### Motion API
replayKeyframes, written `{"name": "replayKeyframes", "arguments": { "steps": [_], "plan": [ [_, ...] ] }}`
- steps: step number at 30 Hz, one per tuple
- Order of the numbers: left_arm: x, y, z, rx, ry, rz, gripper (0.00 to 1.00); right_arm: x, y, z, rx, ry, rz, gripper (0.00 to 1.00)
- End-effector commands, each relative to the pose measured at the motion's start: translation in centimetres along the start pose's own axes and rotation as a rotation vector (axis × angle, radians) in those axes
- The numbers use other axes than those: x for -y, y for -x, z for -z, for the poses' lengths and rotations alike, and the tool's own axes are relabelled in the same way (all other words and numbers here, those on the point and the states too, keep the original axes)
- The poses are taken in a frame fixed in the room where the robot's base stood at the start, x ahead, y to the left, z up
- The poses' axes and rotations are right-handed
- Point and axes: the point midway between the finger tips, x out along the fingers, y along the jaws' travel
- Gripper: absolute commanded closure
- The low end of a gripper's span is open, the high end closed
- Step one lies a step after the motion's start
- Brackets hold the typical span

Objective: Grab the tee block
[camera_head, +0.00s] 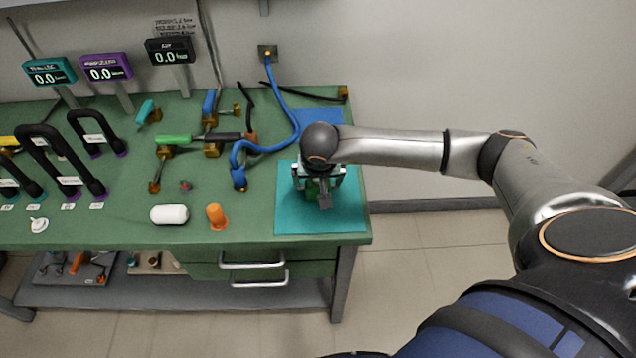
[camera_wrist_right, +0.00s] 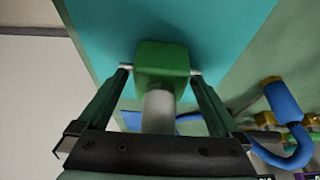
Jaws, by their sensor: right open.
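In the wrist view my right gripper (camera_wrist_right: 160,75) is open, with one finger on each side of the block. I cannot tell whether the fingers touch the side stubs. My left gripper is not in view.
A blue hose (camera_head: 291,112) runs from the wall outlet to the bench, left of the mat. An orange part (camera_head: 216,216) and a white cylinder (camera_head: 169,214) lie further left. Brass valves and black handles crowd the bench's left side. The bench's right edge is close by.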

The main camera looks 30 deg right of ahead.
Motion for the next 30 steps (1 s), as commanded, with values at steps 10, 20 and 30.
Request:
{"name": "replayKeyframes", "arguments": {
  "steps": [10, 20, 30],
  "plan": [
    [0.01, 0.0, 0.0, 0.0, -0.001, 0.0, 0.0, 0.01, -0.53, -0.05, 0.0, 0.0, 0.0, 0.06],
    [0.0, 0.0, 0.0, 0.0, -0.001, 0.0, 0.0, 0.0, -0.5, -0.03, 0.0, 0.0, 0.0, 0.43],
    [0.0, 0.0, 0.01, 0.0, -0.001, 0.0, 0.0, 0.0, -0.48, -0.01, 0.0, 0.0, 0.0, 0.81]
  ]
}}
